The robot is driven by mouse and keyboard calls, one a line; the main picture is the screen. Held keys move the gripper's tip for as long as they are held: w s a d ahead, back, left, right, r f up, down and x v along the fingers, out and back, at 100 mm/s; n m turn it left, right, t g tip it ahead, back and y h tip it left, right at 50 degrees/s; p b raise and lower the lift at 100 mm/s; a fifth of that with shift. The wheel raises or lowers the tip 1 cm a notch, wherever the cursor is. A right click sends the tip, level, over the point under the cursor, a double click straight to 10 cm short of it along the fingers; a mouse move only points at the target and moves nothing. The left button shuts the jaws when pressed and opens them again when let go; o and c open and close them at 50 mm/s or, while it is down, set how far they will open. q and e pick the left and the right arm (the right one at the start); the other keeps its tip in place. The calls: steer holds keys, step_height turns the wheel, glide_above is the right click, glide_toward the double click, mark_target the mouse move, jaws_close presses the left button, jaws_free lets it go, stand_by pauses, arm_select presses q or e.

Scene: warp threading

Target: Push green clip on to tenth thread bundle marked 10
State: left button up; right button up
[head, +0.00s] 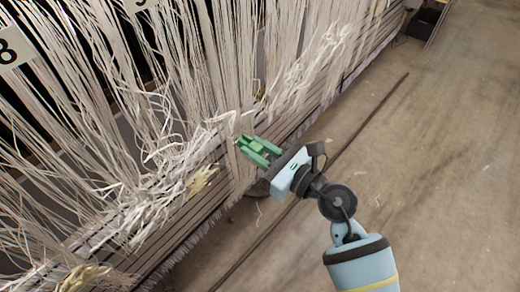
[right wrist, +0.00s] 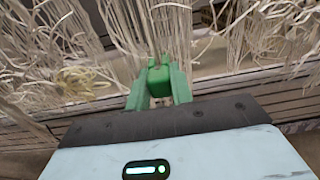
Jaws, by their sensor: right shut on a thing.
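My right gripper (head: 262,150) is in the middle of the head view, with green fingers shut on the green clip (head: 252,143). The clip also shows in the right wrist view (right wrist: 159,78), between the two fingers (right wrist: 158,92). It is right in front of a hanging white thread bundle (right wrist: 155,30). I cannot tell whether the clip touches the threads or sits around them. A label marked 8 (head: 12,48) shows at the upper left, and part of a 9 label (head: 140,4) at the top. No label marked 10 shows. My left gripper is not in view.
Loose, frayed white threads (head: 160,200) hang over a slatted ledge (head: 190,222) along the left. Yellowish tangles (head: 200,180) lie among them. The concrete floor (head: 430,150) at right is clear, with a dark container (head: 424,22) at the top.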

mark_target(242, 141)
steer(key=shift+x, duration=2.05)
steer(key=shift+w+a, duration=0.1)
steer(key=shift+a, duration=0.05)
stand_by(1.7)
steer(key=o, duration=1.3)
steer(key=shift+p+v, duration=0.55)
steer(key=shift+v, duration=0.95)
steer(key=shift+p+v, duration=0.5)
steer(key=shift+v, duration=2.5)
